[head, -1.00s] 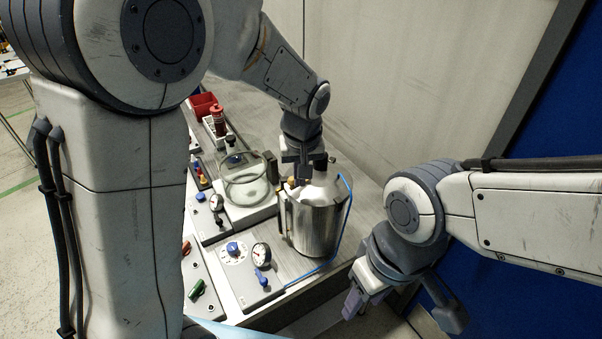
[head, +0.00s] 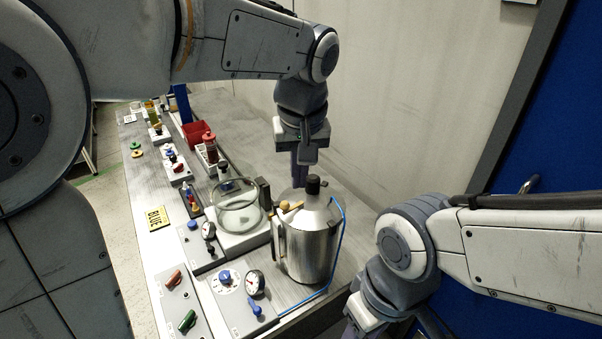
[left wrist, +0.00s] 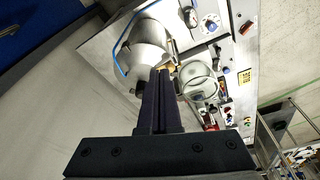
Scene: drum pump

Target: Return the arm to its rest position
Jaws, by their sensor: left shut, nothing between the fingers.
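My left gripper (head: 299,183) hangs above and behind the metal drum (head: 308,248) with its black cap (head: 313,185). Its fingers point down, shut with nothing between them. In the left wrist view, the shut fingers (left wrist: 159,78) lie across the picture in front of the drum (left wrist: 143,45). My right gripper (head: 358,322) is low at the right of the bench, partly cut off by the lower edge, so its jaw opening cannot be made out.
The grey bench (head: 245,115) holds a glass dish (head: 238,208), a control panel with a gauge (head: 254,282), a red bin (head: 196,133) and a yellow BLUE label (head: 158,217). A blue tube (head: 342,235) runs down beside the drum. A pale wall (head: 400,80) stands behind.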

